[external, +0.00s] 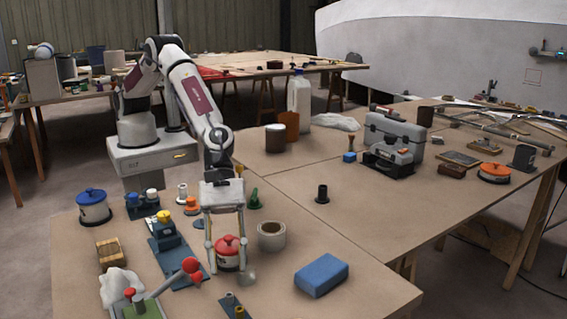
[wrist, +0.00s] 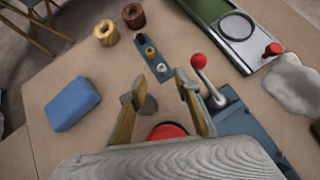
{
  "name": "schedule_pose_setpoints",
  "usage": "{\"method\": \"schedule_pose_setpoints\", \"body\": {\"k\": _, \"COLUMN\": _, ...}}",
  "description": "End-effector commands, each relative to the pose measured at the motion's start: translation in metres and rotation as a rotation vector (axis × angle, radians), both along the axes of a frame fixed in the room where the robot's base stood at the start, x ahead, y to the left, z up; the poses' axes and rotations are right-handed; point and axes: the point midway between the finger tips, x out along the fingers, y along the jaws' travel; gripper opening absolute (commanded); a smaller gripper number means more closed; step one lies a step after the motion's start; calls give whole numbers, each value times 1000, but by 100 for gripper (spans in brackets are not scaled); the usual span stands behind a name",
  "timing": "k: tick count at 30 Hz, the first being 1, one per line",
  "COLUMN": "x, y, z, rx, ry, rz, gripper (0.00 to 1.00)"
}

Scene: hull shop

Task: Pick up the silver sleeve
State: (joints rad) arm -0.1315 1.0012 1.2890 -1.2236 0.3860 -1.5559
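A small silver sleeve (wrist: 162,69) stands at the near end of a narrow dark strip (wrist: 155,63) in the wrist view. A brass-coloured piece (wrist: 150,52) and a black piece (wrist: 140,39) stand on the same strip. In the external view the strip (external: 231,301) shows only partly at the bottom edge. My gripper (wrist: 158,95) is open, its two fingers apart with nothing held between them. In the external view my gripper (external: 225,268) hangs pointing down around the red-lidded pot (external: 227,259); contact cannot be told. The sleeve lies beyond the fingertips in the wrist view.
A grey round piece (external: 248,277) stands beside the fingers. A red-knobbed lever (wrist: 199,63) rises close to the right finger.

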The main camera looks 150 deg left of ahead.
Motion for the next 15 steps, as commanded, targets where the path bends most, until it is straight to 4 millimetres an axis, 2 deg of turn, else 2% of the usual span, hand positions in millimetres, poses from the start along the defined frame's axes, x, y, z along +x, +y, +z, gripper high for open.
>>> {"method": "schedule_pose_setpoints", "body": {"k": 15, "x": 4, "y": -2, "z": -5, "rx": 1, "ry": 0, "rz": -1, "gripper": 32}}
